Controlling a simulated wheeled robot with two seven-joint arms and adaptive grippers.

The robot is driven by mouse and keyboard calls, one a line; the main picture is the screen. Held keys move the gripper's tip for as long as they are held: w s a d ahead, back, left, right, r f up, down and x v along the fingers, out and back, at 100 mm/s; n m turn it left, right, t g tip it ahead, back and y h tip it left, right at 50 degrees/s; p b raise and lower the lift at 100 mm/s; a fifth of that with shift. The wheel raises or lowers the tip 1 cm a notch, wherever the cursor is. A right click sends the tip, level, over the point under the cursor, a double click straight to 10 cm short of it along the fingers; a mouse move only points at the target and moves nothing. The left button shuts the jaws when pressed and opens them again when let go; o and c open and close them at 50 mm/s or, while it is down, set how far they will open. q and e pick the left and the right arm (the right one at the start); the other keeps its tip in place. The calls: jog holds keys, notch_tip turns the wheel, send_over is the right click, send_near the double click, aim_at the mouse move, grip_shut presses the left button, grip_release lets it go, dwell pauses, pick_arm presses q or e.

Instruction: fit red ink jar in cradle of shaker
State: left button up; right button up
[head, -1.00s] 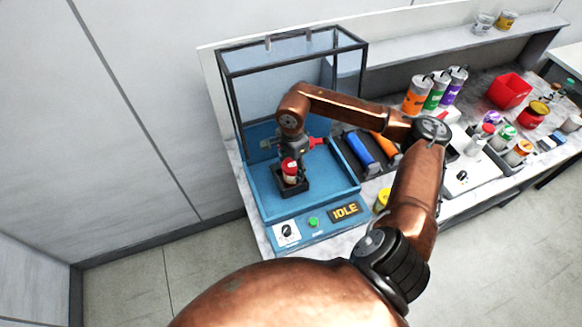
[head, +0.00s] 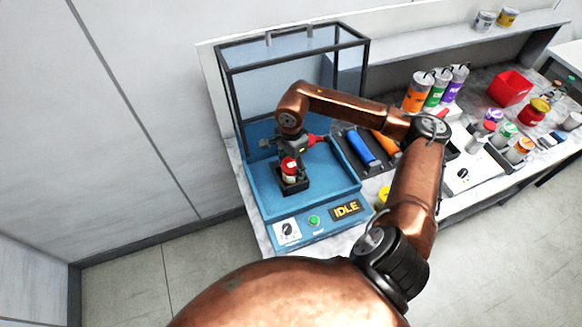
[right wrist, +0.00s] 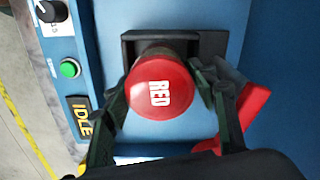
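The red ink jar (head: 289,166) stands upright at the black cradle (head: 291,186) on the blue shaker (head: 262,194). In the right wrist view its round lid marked RED (right wrist: 160,88) covers much of the cradle (right wrist: 213,42). The jar's base is hidden, so I cannot tell how deep it sits. My right gripper (head: 290,156) is above the cradle with its fingers down. In the right wrist view its dark fingers (right wrist: 160,95) lie against opposite sides of the jar and appear shut on it. My left gripper is not in view.
The shaker's clear hood frame (head: 290,75) rises behind my right arm. Its front panel has a green button (head: 314,221) and a display reading IDLE (head: 345,209). Bottles, jars and a red bin (head: 510,88) crowd the bench's right.

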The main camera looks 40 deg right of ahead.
jog(key=o, duration=0.4)
jog(key=shift+o, duration=0.2)
notch_tip(320, 180, up, 8)
jog(key=shift+f, duration=0.25)
